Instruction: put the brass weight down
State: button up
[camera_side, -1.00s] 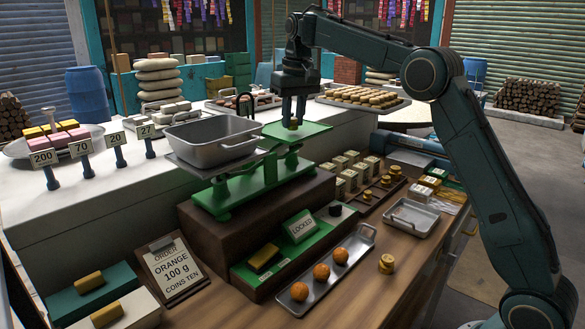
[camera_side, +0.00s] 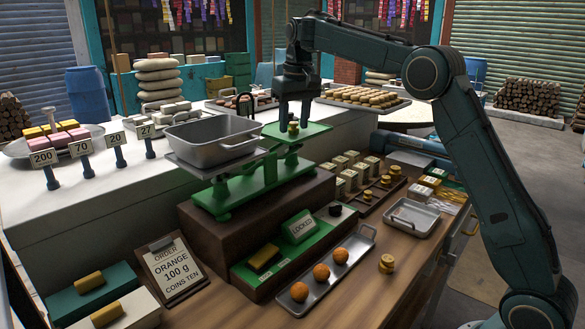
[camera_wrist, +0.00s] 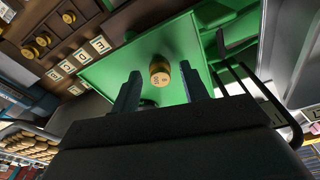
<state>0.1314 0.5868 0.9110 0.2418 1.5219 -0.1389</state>
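The brass weight (camera_side: 293,129) stands on the green plate (camera_side: 312,130) at the right end of the green scale. In the wrist view the small golden weight (camera_wrist: 160,71) sits on the green plate (camera_wrist: 185,42), with marks on its end that I cannot read. My gripper (camera_side: 296,122) hangs over the plate, pointing down, with its fingers on either side of the weight. The wrist view shows my gripper (camera_wrist: 163,85) open, with clear gaps between both fingers and the weight.
A steel pan (camera_side: 212,141) sits on the scale's left end.

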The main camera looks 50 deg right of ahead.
aim_at(296, 124)
jog(key=shift+r, duration=0.2)
dwell(0.5)
jog(key=shift+a+r, duration=0.1)
jog(key=shift+r, duration=0.5)
jog(key=shift+s+r, duration=0.2)
jog(key=shift+r, duration=1.2)
jog(key=shift+s+r, duration=0.15)
jog(key=shift+r, duration=1.45)
jog(key=shift+s, duration=0.1)
jog(key=shift+r, duration=0.15)
